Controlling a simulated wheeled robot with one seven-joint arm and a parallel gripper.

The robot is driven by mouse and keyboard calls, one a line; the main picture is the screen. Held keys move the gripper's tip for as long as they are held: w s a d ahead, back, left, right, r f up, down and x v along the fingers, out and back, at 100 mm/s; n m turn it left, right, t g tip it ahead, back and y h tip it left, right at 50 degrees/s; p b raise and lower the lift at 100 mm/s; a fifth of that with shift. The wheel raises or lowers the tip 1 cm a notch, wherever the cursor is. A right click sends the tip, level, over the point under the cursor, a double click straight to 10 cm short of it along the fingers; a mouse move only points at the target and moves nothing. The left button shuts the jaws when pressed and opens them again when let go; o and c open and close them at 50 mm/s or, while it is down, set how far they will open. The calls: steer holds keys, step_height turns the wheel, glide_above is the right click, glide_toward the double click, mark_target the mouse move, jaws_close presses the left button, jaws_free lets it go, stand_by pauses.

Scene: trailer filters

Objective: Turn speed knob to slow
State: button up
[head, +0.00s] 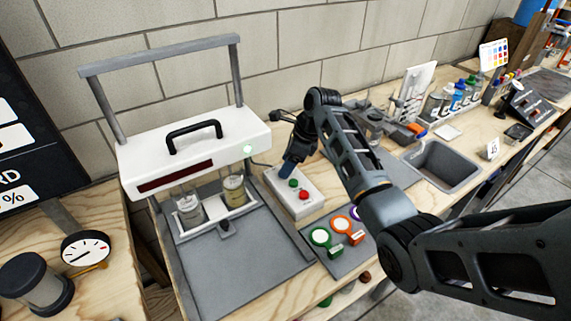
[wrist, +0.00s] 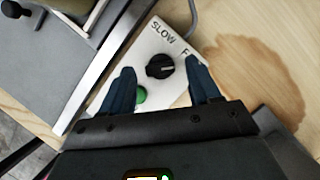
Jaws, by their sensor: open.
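The speed knob (wrist: 159,66) is black and round, on a white control box (wrist: 154,41) that also shows in the head view (head: 312,187). "SLOW" is printed at the knob's upper left and a partly hidden label starting with "F" at its upper right. A pale mark on the knob appears to point right, towards the "F" side. My gripper (wrist: 160,74) is open, with one dark blue finger on each side of the knob and visible gaps between. In the head view, my gripper (head: 288,168) is over the back of the box and hides the knob.
A green button (head: 293,183) and a red button (head: 303,195) are on the box. A white machine (head: 195,150) with two jars stands left of it. Coloured round tags (head: 320,237) lie in front. A grey sink bin (head: 442,165) is to the right.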

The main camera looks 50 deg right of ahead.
steer(key=shift+w+a+f, duration=0.1)
steer(key=shift+w+f, duration=0.1)
steer(key=shift+f, duration=0.4)
steer(key=c, duration=1)
